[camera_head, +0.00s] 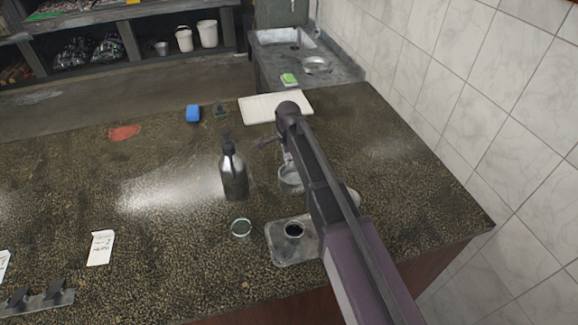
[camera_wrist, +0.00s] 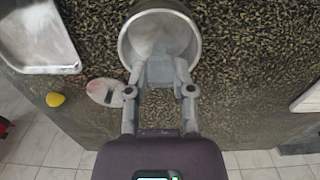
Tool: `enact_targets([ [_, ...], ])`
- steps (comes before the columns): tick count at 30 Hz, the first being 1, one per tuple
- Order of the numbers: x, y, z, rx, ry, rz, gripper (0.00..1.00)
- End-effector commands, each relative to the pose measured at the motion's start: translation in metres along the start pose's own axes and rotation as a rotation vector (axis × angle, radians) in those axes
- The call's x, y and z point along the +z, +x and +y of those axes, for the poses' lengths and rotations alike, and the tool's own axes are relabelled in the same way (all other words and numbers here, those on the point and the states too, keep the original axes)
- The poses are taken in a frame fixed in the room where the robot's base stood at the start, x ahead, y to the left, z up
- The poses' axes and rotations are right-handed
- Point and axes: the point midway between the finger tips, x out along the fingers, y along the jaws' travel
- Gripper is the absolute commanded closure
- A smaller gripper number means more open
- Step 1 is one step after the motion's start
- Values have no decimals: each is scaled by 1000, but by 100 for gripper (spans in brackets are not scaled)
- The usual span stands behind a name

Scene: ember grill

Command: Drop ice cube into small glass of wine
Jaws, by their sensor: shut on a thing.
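My gripper (camera_wrist: 161,72) is over the metal bowl (camera_wrist: 143,55), its fingers closed on a pale grey block that looks like the ice cube (camera_wrist: 162,70). In the head view my arm hides the cube and part of the bowl (camera_head: 290,182). The small glass with dark wine (camera_head: 294,230) stands on a metal tray (camera_head: 282,254), nearer the front edge than the bowl. The tray (camera_wrist: 40,62) also shows at the left of the wrist view, but the glass does not show there.
A dark bottle (camera_head: 234,175) stands left of the bowl. An empty-looking round glass (camera_head: 241,228) is left of the tray. A white board (camera_head: 258,108) lies behind. A yellow object (camera_wrist: 55,99) and a pale flat piece (camera_wrist: 104,92) lie near the counter edge.

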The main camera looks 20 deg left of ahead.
Motion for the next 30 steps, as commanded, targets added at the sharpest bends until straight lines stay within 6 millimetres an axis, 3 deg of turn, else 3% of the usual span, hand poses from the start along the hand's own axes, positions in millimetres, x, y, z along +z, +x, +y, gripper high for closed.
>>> enact_targets([
  [10,0,22,0,0,0,0,87],
  [30,0,22,0,0,0,0,87],
])
